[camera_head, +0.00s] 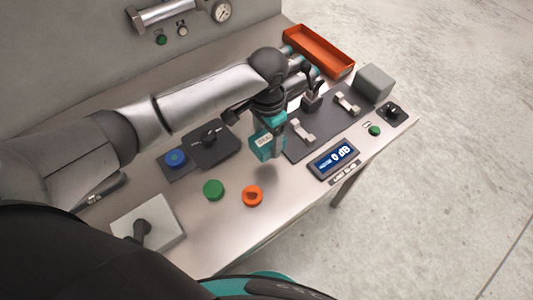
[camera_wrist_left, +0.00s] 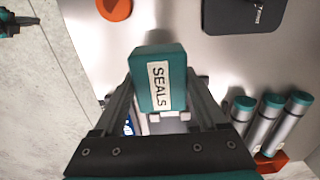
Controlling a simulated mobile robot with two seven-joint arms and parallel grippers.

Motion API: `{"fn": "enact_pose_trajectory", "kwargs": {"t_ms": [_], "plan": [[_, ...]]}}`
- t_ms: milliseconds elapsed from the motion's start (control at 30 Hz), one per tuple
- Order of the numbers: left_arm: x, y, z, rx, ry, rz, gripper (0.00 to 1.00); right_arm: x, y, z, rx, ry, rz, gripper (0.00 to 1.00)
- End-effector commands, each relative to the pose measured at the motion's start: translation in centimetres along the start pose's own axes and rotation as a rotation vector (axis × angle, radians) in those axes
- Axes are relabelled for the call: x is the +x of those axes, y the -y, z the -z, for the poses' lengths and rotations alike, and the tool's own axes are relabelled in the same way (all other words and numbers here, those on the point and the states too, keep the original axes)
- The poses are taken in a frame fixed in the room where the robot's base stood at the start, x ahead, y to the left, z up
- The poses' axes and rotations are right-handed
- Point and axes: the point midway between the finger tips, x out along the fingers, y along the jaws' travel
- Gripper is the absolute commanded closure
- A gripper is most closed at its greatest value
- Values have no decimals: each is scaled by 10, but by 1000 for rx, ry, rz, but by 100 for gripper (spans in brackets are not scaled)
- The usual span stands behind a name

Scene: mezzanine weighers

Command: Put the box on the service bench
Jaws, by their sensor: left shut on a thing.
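A small teal box (camera_head: 265,146) with a white label is held by my left gripper (camera_head: 275,135) over the middle of the service bench (camera_head: 291,231). In the left wrist view the box (camera_wrist_left: 175,62) shows between the two fingers, with its label reading SEALS. The left gripper (camera_wrist_left: 158,95) is shut on the box. A soft shadow lies on the bench near the box, which looks to be a little above the top. The exact gap cannot be told.
A blue display (camera_head: 334,159) and a dark plate with handles are to the right. An orange tray (camera_head: 318,52) and a grey block (camera_head: 374,83) stand farther back. Bare bench lies near the front edge.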

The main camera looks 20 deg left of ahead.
Motion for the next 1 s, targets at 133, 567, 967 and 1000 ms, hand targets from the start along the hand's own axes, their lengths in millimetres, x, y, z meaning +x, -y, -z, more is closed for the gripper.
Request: {"fn": "enact_pose_trajectory", "kwargs": {"t_ms": [133, 567, 967, 1000], "plan": [[23, 0, 0, -1, 0, 1, 89, 5, 0, 2, 0, -4, 0, 100], [69, 0, 0, -1, 0, 1, 89, 15, 1, 2, 1, -6, 1, 100], [73, 0, 0, 0, -1, 1, 24, 14, 4, 3, 3, -7, 4, 100], [72, 0, 0, 0, -1, 1, 20, 14, 3, 2, 3, -7, 4, 100]]}}
